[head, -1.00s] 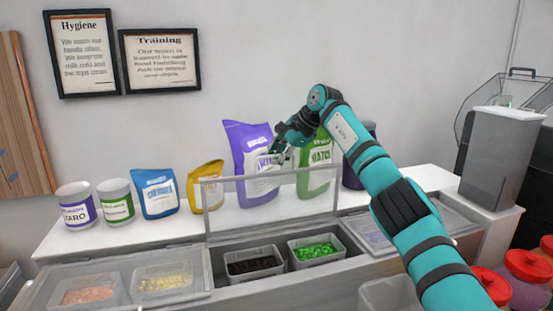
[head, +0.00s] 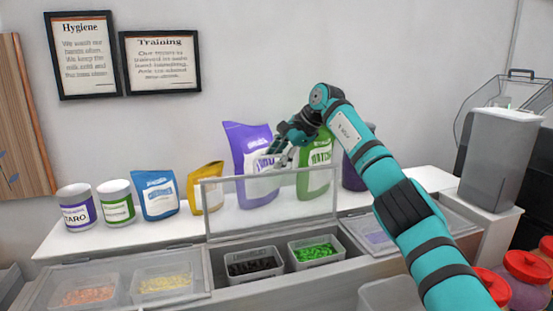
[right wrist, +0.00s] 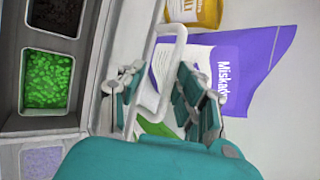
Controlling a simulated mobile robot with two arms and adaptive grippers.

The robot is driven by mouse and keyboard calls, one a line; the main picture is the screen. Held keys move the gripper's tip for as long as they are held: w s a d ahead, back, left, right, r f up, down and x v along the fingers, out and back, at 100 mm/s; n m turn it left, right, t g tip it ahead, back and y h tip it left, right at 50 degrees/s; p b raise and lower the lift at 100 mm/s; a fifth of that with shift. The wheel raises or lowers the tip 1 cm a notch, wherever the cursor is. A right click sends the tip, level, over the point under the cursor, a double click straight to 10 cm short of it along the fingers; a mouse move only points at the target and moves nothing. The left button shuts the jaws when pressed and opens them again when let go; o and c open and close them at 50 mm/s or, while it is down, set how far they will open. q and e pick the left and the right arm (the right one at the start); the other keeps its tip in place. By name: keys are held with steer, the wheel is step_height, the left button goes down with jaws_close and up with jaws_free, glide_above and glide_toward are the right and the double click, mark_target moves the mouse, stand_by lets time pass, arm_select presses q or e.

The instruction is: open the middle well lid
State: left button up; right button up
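The middle well lid (head: 232,212), a clear panel with a pale frame, stands upright at the back of its well. Below it, the open well (head: 285,276) shows one tub of dark pieces (head: 253,264) and one of green pieces (head: 315,252). My right gripper (head: 284,158) is at the lid's top edge, in front of the bags. In the right wrist view its fingers (right wrist: 160,82) are spread, with the lid's pale frame (right wrist: 178,42) running between them. I cannot tell whether they touch it. My left gripper is not in view.
The left well lid (head: 100,293) and right well lid (head: 432,228) lie flat. Behind the wells stand a purple bag (head: 246,142), a green bag (head: 322,160), smaller bags and cups. Red-lidded jars (head: 528,266) and a grey container (head: 497,155) are at the right.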

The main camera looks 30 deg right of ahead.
steer(key=v, duration=1.1)
steer(key=shift+f, duration=0.1)
